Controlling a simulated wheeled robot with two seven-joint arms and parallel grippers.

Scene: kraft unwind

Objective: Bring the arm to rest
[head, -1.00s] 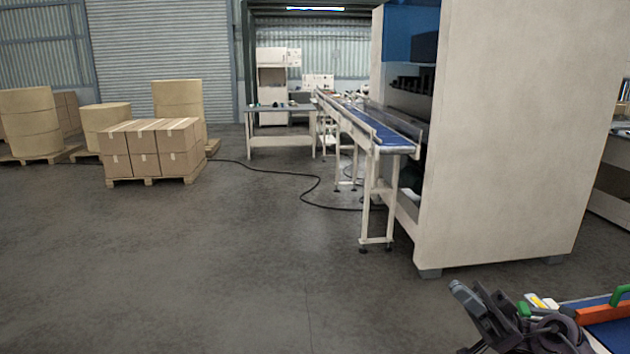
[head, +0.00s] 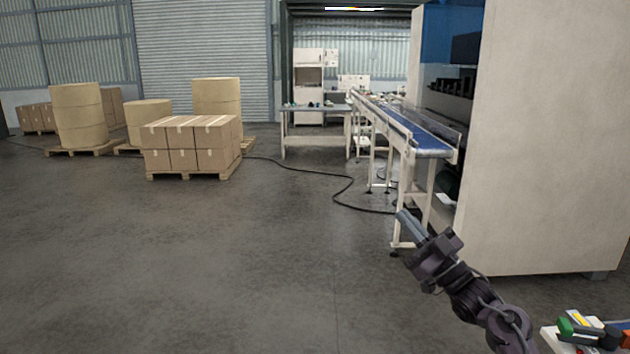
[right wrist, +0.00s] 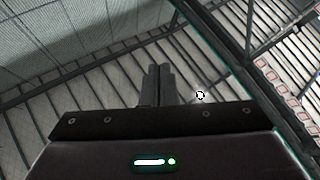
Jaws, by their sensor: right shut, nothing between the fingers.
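My right gripper (head: 404,216) is raised in front of the conveyor's near legs in the head view, with its arm coming up from the lower right. Its fingers are together and nothing is between them. In the right wrist view the closed fingers (right wrist: 158,84) point toward the roof structure, with no object near them. My left gripper is not in view.
A tall beige machine cabinet (head: 545,140) stands at right, with a blue conveyor (head: 425,142) beside it. Boxes (head: 190,150) sit on a pallet at left. A table corner with coloured items (head: 585,328) is at bottom right. A black cable (head: 345,190) crosses the otherwise open floor.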

